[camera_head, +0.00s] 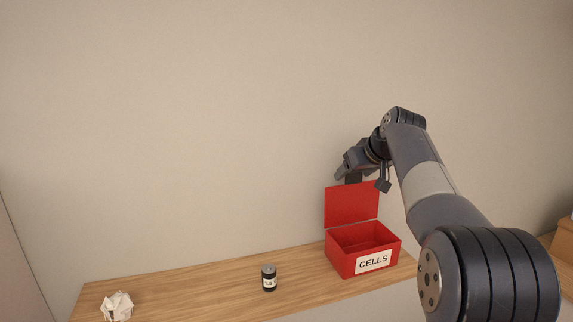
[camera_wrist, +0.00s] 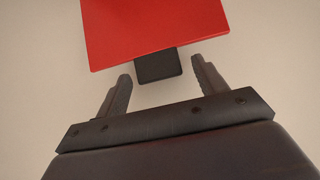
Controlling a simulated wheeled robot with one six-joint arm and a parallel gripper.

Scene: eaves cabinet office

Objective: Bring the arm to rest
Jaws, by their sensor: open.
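My gripper (camera_head: 361,178) is raised above the red box labelled CELLS (camera_head: 342,262), near the top edge of its raised lid (camera_head: 351,205). In the wrist view my gripper (camera_wrist: 159,70) has its two fingers spread apart. A dark tab (camera_wrist: 158,66) at the edge of the red lid (camera_wrist: 155,28) shows between the fingertips, with gaps on both sides. The lid stands open and upright at the back of the box. The part of the box interior that shows looks empty.
A small dark cylinder with a white label (camera_head: 269,278) stands on the wooden shelf (camera_head: 205,283), left of the box. Crumpled white paper (camera_head: 117,306) lies at the shelf's left end. A plain wall (camera_head: 190,130) rises behind. The air left of my arm is clear.

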